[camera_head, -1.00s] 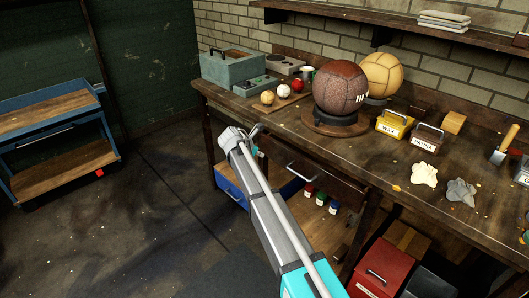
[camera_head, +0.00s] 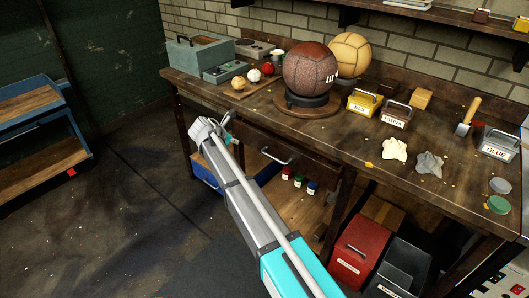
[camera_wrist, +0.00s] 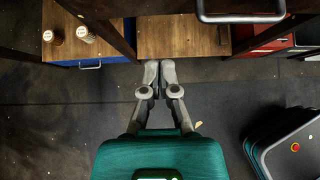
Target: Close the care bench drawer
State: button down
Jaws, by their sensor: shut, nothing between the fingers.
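The care bench drawer (camera_head: 302,162) is a dark wooden front under the bench top (camera_head: 340,139), with a metal bar handle (camera_head: 276,157). I cannot tell how far it stands out. In the wrist view the bar handle (camera_wrist: 241,17) shows large at the top right. My gripper (camera_head: 228,119) is left of the handle in the head view, near the bench's front edge. In the wrist view my gripper's fingertips (camera_wrist: 160,66) are together and empty, below and left of the handle, apart from it. My arm hides part of the area under the bench.
A leather ball (camera_head: 310,68) on a stand, boxes and cloths sit on the bench top. Below are a blue drawer (camera_head: 206,172), small bottles (camera_head: 298,181) and a red bin (camera_head: 359,248). A blue cart (camera_head: 38,135) stands left. Floor (camera_head: 120,215) between is clear.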

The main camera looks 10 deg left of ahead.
aim_at(282, 153)
jog(key=s+d+f+t+h+b, duration=0.1)
jog(key=s+d+f+t+b, duration=0.1)
jog(key=d+b, duration=0.3)
jog(key=s+d+f+t+h+b, duration=0.1)
jog(key=s+d+f+t+b, duration=0.1)
jog(key=d+b, duration=0.3)
jog(key=s+d, duration=0.1)
jog(key=d, duration=0.1)
jog(key=shift+s+d+t, duration=0.3)
jog(key=shift+w, duration=0.15)
jog(key=b+x, duration=0.3)
jog(key=x, duration=0.6)
jog(key=shift+w+d+f, duration=0.15)
jog(key=shift+w+d, duration=0.1)
